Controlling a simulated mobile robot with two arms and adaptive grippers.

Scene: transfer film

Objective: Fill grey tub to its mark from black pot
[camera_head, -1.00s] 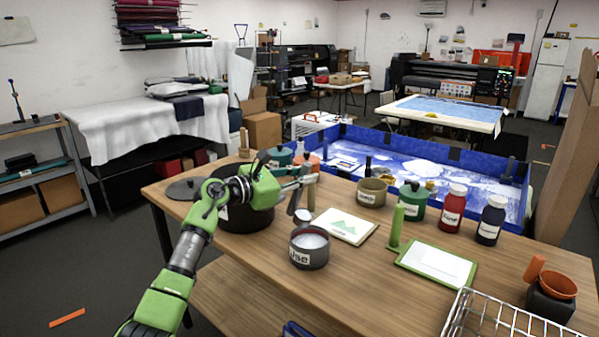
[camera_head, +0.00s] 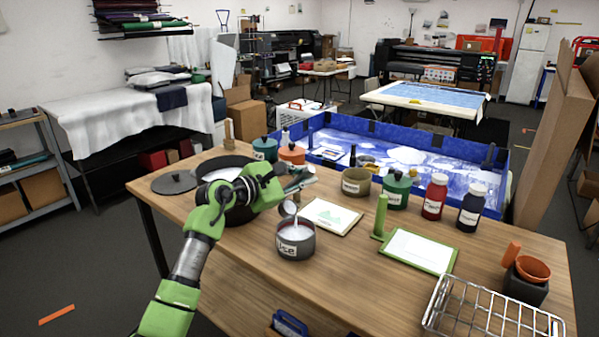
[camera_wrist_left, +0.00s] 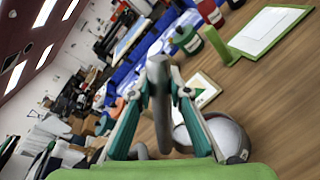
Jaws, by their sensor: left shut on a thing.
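The grey tub (camera_head: 296,246), with a white label, stands on the wooden table and holds white material. It also shows in the left wrist view (camera_wrist_left: 240,154). The black pot (camera_head: 238,214) stands behind my left arm, partly hidden by it, with white material inside. My left gripper (camera_head: 298,181) is shut on a ladle, whose handle shows between the fingers in the left wrist view (camera_wrist_left: 160,100). The ladle's bowl (camera_head: 289,208) is tilted just above the tub's back rim, with a pale streak below it that looks like pouring. The tub's mark cannot be made out. My right gripper is not in view.
A dark round lid (camera_head: 174,182) lies left of the pot. A card with a green picture (camera_head: 332,215) lies behind the tub, and a green-framed board (camera_head: 418,250) to its right. Jars and bottles line the back edge. A wire rack (camera_head: 490,306) is at front right.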

